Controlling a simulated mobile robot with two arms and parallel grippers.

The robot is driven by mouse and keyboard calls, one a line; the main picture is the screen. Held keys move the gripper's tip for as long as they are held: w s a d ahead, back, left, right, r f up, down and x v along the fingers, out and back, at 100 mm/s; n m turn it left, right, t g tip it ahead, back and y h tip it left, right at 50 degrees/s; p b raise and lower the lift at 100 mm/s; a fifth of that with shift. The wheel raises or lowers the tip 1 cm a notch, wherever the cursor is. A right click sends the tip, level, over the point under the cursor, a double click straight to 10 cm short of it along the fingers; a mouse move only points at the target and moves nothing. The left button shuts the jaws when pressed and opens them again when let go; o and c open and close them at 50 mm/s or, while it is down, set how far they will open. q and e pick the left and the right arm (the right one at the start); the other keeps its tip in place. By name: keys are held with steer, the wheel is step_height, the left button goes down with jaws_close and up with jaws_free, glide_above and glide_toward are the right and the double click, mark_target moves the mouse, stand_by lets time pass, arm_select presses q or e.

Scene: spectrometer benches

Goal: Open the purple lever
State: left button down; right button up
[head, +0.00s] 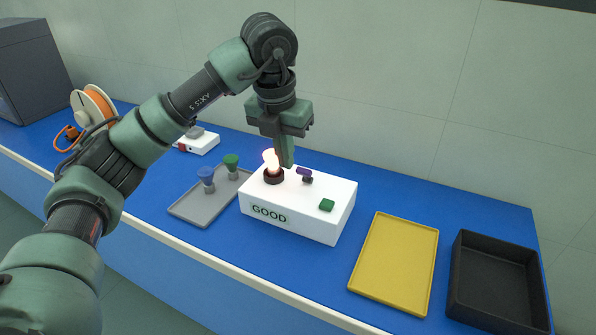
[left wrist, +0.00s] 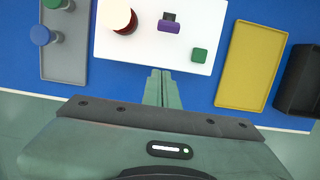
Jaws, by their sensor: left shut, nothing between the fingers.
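The purple lever (head: 304,171) sits on top of the white box (head: 320,222) marked GOOD, just right of a glowing bulb in a dark socket (head: 274,177). In the left wrist view the lever (left wrist: 169,26) shows its purple part toward my gripper and a dark mount behind it. My left gripper (head: 288,164) points down above the box, near the bulb and lever; its fingers are together and empty. In the left wrist view the fingertips (left wrist: 159,74) appear in line with the lever, with a gap between. My right gripper is in neither view.
A green button (head: 327,205) is on the box. A grey tray (head: 187,213) with a blue and a green knobbed piece lies left. A yellow tray (head: 398,250) and black bin (head: 500,265) stand right. A cable reel (head: 95,108) stands far left.

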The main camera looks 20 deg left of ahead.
mark_target(306, 175)
arm_select(q)
steer(key=shift+f, duration=0.1)
steer(key=f, duration=0.3)
steer(key=w+f+p, duration=0.1)
steer(key=f, duration=0.4)
steer(key=shift+w+d+f, duration=0.1)
steer(key=shift+w+f, duration=0.2)
steer(key=shift+f, duration=0.05)
steer(key=shift+w+f+p, duration=0.3)
steer(key=shift+f+p, duration=0.1)
steer(key=shift+f, duration=0.05)
steer(key=shift+w+r+p, duration=0.5)
steer(key=shift+w+r, duration=0.3)
steer(key=shift+w, duration=0.3)
steer(key=shift+w+r, duration=0.2)
steer(key=shift+w, duration=0.3)
steer(key=shift+w+d, duration=0.1)
